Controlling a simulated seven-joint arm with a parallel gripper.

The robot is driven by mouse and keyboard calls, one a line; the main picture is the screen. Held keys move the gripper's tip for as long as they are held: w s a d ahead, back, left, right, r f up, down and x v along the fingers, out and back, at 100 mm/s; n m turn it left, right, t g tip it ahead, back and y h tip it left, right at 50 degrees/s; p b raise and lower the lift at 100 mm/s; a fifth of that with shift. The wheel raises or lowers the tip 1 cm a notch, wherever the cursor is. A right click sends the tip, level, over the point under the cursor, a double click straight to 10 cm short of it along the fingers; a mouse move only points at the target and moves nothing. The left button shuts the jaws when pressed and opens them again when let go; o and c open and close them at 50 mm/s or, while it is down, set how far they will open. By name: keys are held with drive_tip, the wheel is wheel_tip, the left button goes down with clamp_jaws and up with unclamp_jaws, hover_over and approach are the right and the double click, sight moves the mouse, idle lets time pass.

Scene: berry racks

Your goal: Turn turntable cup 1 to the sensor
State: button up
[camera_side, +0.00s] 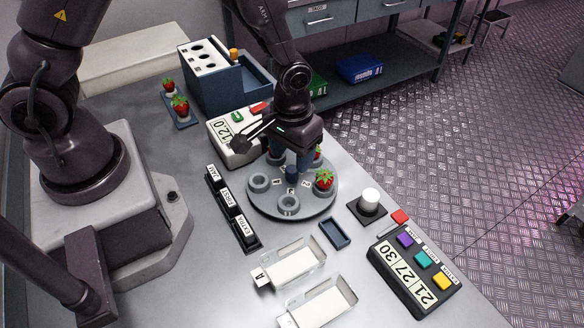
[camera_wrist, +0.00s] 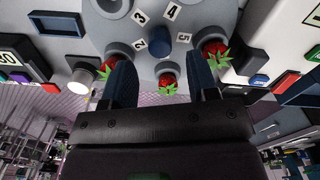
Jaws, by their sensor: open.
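The grey turntable (camera_side: 262,205) carries a ring of grey cups, some empty and some holding strawberries. A strawberry (camera_side: 324,180) sits in a cup at its right side; another (camera_side: 318,153) shows behind my gripper. My gripper (camera_side: 298,163) points down over the turntable, near the dark blue centre knob (camera_side: 291,174). The wrist view shows my open gripper (camera_wrist: 162,76), with one finger on each side near the knob (camera_wrist: 160,46); I cannot tell if they touch it. Labels 2, 3, 4 and 5 show there; I cannot make out label 1. A white cylinder on a dark pad (camera_side: 370,199) stands right of the turntable; I cannot tell if it is the sensor.
A label rack (camera_side: 232,207) stands close left of the turntable, and a scale with a display (camera_side: 229,137) behind it. Clear trays (camera_side: 291,265), a small blue tray (camera_side: 335,233) and a button box (camera_side: 412,269) lie in front. A blue rack (camera_side: 218,88) stands at the back.

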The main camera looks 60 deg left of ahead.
sight(292, 169)
wheel_tip(292, 169, down, 5)
drive_tip(key=shift+r, duration=0.1)
idle(0.3)
clamp_jaws()
